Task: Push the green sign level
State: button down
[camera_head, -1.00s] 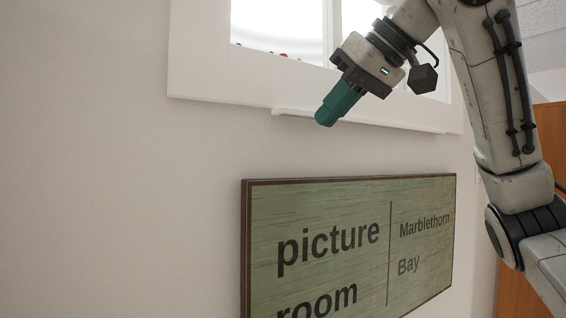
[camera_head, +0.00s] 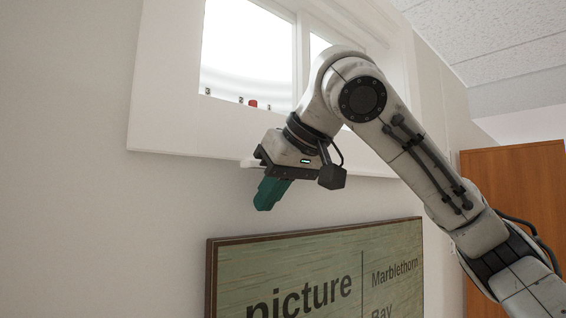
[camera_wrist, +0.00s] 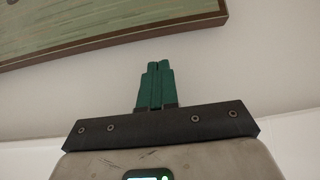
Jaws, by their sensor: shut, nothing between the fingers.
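The green sign (camera_head: 330,262) with a dark brown frame hangs on the white wall in the head view. It reads "picture" and "Marblethorn Bay"; its lower part is cut off by the picture's bottom edge. My gripper (camera_head: 264,205) has green fingers and is shut and empty. It is above the sign's top edge, towards the left part of the sign, and looks apart from it. In the wrist view, the sign (camera_wrist: 90,22) shows at the top left with its framed edge slanting. The shut fingers (camera_wrist: 155,68) point towards that edge, with bare wall showing between.
A white-framed window (camera_head: 250,55) with a projecting sill is just above and behind my gripper. A few small objects, one red (camera_head: 253,103), show at the window. A brown wooden door or panel (camera_head: 515,200) stands at the right. The wall left of the sign is bare.

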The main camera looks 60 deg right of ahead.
aim_at(262, 235)
jog(key=shift+s+f, duration=0.1)
jog(key=shift+f, duration=1.65)
jog(key=shift+a+f+b, duration=0.1)
jog(key=shift+f+b, duration=0.4)
jog(key=shift+f, duration=0.25)
jog(key=shift+r, duration=0.1)
